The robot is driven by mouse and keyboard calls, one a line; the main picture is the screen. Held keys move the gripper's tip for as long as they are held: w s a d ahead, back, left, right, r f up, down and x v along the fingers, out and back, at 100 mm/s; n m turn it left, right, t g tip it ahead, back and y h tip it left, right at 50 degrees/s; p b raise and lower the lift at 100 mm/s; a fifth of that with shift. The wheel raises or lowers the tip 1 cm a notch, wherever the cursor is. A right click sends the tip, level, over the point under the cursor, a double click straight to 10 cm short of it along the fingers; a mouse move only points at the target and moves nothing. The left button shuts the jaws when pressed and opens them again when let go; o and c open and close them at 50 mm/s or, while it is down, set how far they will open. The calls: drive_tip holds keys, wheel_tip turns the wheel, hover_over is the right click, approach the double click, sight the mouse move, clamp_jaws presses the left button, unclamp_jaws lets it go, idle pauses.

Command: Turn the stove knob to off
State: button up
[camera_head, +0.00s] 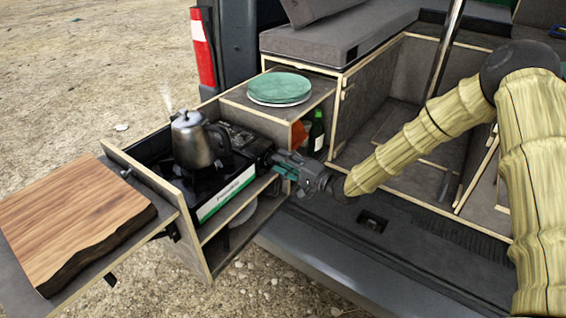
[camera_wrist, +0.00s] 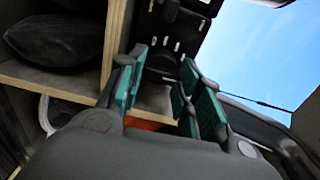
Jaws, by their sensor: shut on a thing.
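The camp stove (camera_head: 226,196) sits in the pull-out kitchen box, black with a pale and green front strip. A steel kettle (camera_head: 195,140) stands on it, with a wisp of steam above its spout. My gripper (camera_head: 274,160) reaches in from the right, its fingertips at the stove's right end. In the wrist view my gripper (camera_wrist: 163,66) has its green-padded fingers on either side of a dark, rounded part, the stove knob (camera_wrist: 161,74), and is shut on it. The fingers hide the knob in the head view. Its turned position cannot be read.
Green plates (camera_head: 279,88) rest on the box top right behind the stove. A dark bottle (camera_head: 317,132) and an orange item (camera_head: 299,134) stand in the compartment beside my gripper. A wooden board (camera_head: 75,215) lies on the left flap. The van's bumper (camera_head: 350,270) runs below my arm.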

idle(0.4)
drive_tip(key=o, duration=1)
drive_tip(key=v, duration=1.2)
